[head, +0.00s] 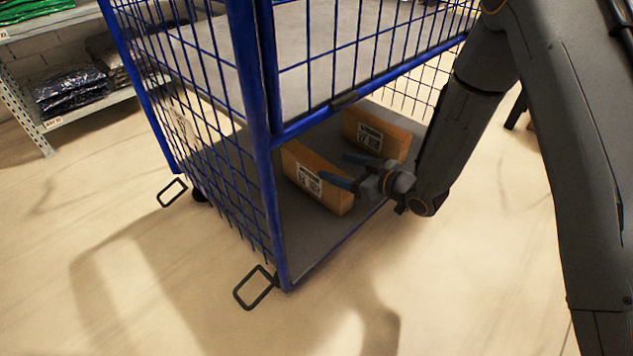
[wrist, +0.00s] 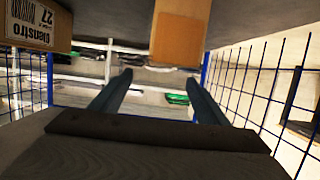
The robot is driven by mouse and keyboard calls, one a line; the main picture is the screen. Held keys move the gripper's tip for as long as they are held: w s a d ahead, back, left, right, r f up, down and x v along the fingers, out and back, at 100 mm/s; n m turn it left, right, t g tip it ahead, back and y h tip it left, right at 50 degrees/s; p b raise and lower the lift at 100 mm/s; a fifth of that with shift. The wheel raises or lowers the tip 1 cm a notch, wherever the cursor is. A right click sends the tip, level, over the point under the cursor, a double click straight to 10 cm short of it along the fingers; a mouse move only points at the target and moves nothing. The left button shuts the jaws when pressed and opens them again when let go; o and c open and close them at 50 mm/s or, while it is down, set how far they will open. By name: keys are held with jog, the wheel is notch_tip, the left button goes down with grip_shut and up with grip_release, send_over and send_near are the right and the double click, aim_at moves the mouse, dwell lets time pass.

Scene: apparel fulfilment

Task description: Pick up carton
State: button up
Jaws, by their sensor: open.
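Two brown cartons lie on the lower deck of a blue wire cage trolley in the head view. The left carton (head: 300,163) has a white label facing out. The right carton (head: 390,146), also labelled, lies farther back. My gripper (head: 346,170) is open, low over the deck, with its fingers near the left carton and in front of the right one. In the wrist view, my gripper's fingers (wrist: 158,88) are apart with nothing between them. A plain orange carton end (wrist: 179,36) shows beyond the tips, and a labelled carton (wrist: 35,28) at the upper left. I cannot tell whether a finger touches a carton.
The blue trolley (head: 265,130) has mesh sides, corner posts and a grey upper shelf (head: 315,50) above the cartons. The grey lower deck (head: 290,225) is bare towards the front. Metal racking (head: 28,115) with bagged clothes (head: 68,90) stands at the left. The floor in front is clear.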

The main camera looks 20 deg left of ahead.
aim_at(320, 165)
jog(key=shift+b+x, duration=0.5)
jog(key=shift+x, duration=0.75)
jog(key=b+x, duration=0.2)
jog(key=x, duration=0.1)
jog(key=f+b+x, duration=0.1)
jog(key=x, duration=0.1)
jog(key=shift+s, duration=0.25)
grip_shut()
